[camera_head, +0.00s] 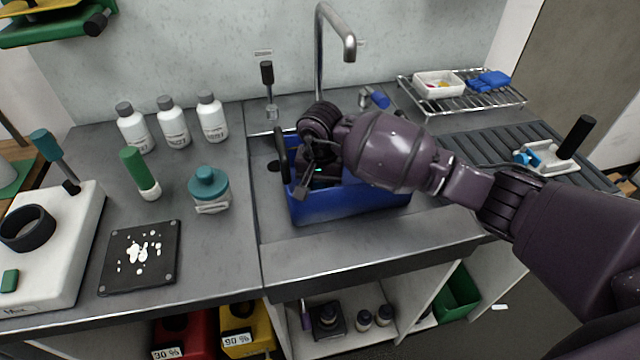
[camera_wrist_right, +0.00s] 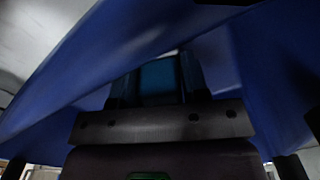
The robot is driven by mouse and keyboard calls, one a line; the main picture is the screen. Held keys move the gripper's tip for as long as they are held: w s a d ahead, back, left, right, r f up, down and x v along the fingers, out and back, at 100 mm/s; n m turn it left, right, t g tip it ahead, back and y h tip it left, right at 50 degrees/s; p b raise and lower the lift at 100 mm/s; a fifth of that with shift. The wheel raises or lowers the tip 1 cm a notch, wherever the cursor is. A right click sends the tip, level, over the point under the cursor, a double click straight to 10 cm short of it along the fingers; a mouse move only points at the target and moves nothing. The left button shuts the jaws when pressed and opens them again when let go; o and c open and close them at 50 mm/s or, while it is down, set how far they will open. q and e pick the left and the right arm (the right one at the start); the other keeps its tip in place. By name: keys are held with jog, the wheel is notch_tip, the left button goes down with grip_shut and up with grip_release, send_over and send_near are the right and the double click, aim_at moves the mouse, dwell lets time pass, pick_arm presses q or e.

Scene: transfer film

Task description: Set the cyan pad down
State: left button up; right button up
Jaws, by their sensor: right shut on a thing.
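My right arm reaches in from the right in the head view, and its gripper (camera_head: 308,180) is down at the blue bin (camera_head: 345,210) in the sink. In the right wrist view the gripper (camera_wrist_right: 157,82) is shut on a dark teal-blue piece, the cyan pad (camera_wrist_right: 158,78), with blue bin walls around it. The pad is hidden in the head view by the gripper and the bin. I cannot tell whether it touches the bin floor. My left gripper is not in view.
A tall faucet (camera_head: 338,45) stands behind the bin. Several white bottles (camera_head: 172,122), a teal-capped jar (camera_head: 209,188) and a black plate with white bits (camera_head: 140,256) are left of the sink. A wire rack (camera_head: 465,97) and a black-handled tool (camera_head: 575,138) are at right.

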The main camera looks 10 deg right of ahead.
jog(key=shift+f, duration=0.15)
jog(key=o, duration=0.9)
notch_tip(320, 180, up, 12)
jog(key=shift+r+p, duration=0.2)
jog(key=shift+p, duration=0.1)
jog(key=shift+s+f, duration=0.1)
